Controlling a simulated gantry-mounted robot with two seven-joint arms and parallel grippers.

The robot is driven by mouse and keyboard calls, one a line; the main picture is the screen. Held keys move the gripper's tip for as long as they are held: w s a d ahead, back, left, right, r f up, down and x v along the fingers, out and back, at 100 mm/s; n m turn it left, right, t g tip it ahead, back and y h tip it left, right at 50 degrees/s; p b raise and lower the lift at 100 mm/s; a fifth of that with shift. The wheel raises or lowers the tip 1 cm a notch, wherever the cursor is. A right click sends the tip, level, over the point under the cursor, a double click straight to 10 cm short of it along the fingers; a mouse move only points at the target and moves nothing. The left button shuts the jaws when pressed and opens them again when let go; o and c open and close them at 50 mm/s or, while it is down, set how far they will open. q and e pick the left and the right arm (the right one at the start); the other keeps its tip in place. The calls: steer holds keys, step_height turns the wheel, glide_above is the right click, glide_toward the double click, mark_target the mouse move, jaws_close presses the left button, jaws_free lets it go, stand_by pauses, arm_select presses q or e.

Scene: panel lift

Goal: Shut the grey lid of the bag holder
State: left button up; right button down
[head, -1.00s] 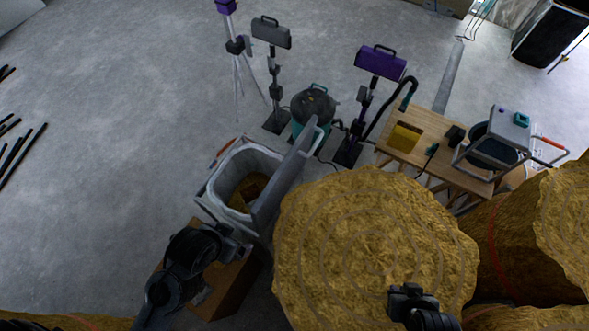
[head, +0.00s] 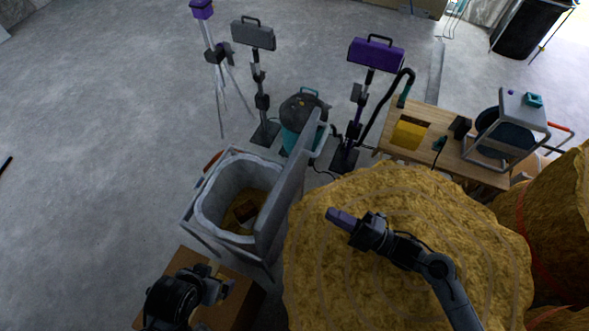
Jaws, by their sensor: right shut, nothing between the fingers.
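The bag holder (head: 190,217) stands left of centre with a pale bag lining its open top and some brown pieces inside. Its grey lid (head: 287,190) stands raised, roughly upright, along the holder's right side. My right gripper (head: 331,213) is shut and empty, over the straw bale just right of the lid, apart from it in the picture. My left gripper (head: 218,278) is below the holder's front, over a cardboard box; its fingers are too dark and small to tell open from shut.
A big round straw bale (head: 400,200) fills the area right of the lid. A cardboard box (head: 240,297) sits in front of the holder. Behind stand a teal-and-black vacuum (head: 303,118), work lamps and a wooden workbench (head: 465,160).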

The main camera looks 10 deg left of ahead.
steer(key=w+d+f+n+b, duration=0.1)
steer(key=w+b, duration=0.1)
steer(key=w+d+f+n+g+b, duration=0.1)
steer(key=w+b, duration=0.1)
steer(key=w, duration=0.1)
steer(key=w+d+f+n+b, duration=0.1)
steer(key=w+d+f+b, duration=0.1)
steer(key=w, duration=0.1)
steer(key=shift+w, duration=0.2)
steer(key=shift+n, duration=0.8)
steer(key=w+r+b, duration=0.1)
steer(key=w+d+r+b, duration=0.1)
steer(key=w+r+b, duration=0.1)
steer(key=shift+w+d, duration=0.15)
steer(key=shift+d, duration=0.25)
steer(key=p, duration=0.1)
glide_toward(301, 152)
steer(key=x, duration=0.5)
steer(key=shift+a+r, duration=0.1)
steer(key=shift+r, duration=0.3)
steer(key=shift+a, duration=0.6)
arm_select(q)
step_height(301, 152, down, 10)
steer(key=a, duration=0.1)
steer(key=shift+f, duration=0.15)
arm_select(e)
steer(key=shift+a, duration=0.2)
arm_select(q)
steer(key=shift+s, duration=0.1)
